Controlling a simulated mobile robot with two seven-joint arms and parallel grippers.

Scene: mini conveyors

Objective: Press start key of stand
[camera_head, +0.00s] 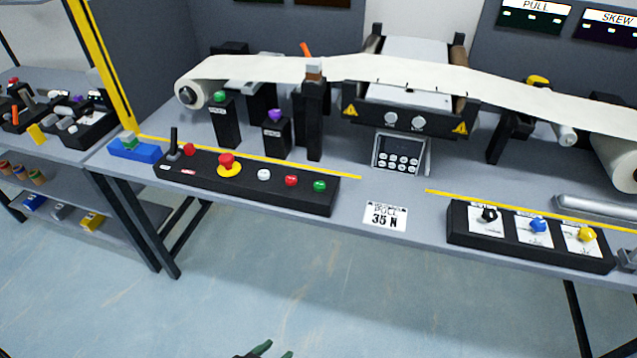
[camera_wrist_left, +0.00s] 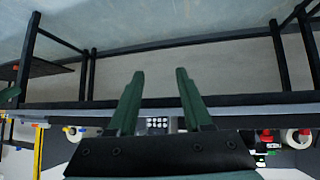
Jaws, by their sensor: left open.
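The stand is a grey table (camera_head: 400,238) with a web of white material running over rollers. A black control box (camera_head: 255,193) lies along its front edge. On it are a green button (camera_head: 320,186) at the right end, a red button (camera_head: 291,181), a white button (camera_head: 264,174), a red mushroom button on a yellow base (camera_head: 228,162) and a black lever (camera_head: 173,140). My left gripper (camera_head: 276,350) shows only as dark green fingertips at the bottom edge, in front of and apart from the table. In the left wrist view its fingers (camera_wrist_left: 158,75) are spread and empty.
A keypad panel (camera_head: 398,155) stands mid-table, behind a "PULL 35 N" label (camera_head: 385,215). A box with black, blue and yellow knobs (camera_head: 530,248) sits at the right. A blue block (camera_head: 135,150) lies at the left corner. Open floor (camera_head: 300,280) lies before the table.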

